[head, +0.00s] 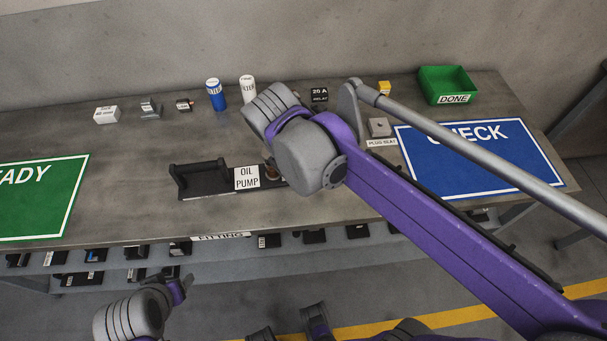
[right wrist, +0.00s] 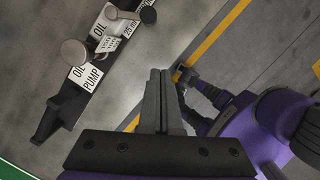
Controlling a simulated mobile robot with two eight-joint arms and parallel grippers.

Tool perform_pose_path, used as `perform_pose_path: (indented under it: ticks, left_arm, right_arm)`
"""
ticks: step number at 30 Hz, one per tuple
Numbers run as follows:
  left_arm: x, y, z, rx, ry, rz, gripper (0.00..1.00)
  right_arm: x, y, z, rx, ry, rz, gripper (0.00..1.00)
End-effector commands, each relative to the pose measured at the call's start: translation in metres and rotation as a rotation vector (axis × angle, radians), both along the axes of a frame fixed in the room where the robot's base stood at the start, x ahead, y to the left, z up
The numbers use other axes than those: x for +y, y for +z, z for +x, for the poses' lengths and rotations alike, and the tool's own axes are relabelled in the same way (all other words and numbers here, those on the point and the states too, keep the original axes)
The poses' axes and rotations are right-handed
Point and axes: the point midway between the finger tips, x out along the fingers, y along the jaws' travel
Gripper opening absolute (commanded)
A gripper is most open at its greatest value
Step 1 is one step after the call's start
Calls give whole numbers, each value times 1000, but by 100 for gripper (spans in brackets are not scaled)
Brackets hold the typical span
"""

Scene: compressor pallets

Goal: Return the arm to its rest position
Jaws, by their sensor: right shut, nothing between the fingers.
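My right arm crosses the head view from the lower right, its large grey joint over the bench near the oil pump plate. In the head view the arm hides the right gripper. In the right wrist view the right gripper (right wrist: 158,78) is shut and empty, its fingers together and apart from anything. The black oil pump fixture (head: 201,178) lies on the bench with a white "OIL PUMP" label (head: 247,177); the fixture also shows in the right wrist view (right wrist: 57,113).
The bench (head: 130,150) holds a green mat (head: 45,205), a blue CHECK mat (head: 470,165), a green DONE bin (head: 447,84), a blue filter (head: 215,95), a white filter (head: 247,89) and small parts along the back. A lower shelf (head: 215,262) holds several dark parts.

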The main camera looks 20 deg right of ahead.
Motion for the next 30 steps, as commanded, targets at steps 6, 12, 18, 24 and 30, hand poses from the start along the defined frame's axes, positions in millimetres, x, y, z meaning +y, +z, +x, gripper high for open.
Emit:
perform_pose_path:
  ticks: [6,12,18,24,30]
  left_arm:
    - [0,0,0,0,0,0,66]
    - [0,0,0,0,0,0,66]
    - [0,2,1,-1,0,0,66]
    - [0,12,3,-6,0,0,66]
    - [0,22,6,-11,0,0,66]
  right_arm:
    - [0,0,0,0,0,0,0]
    - [0,0,0,0,0,0,0]
    - [-4,-4,-6,-44,-107,30,0]
    - [-14,-24,-34,-233,-623,194,0]
    - [-22,-49,-62,-404,-1257,435,0]
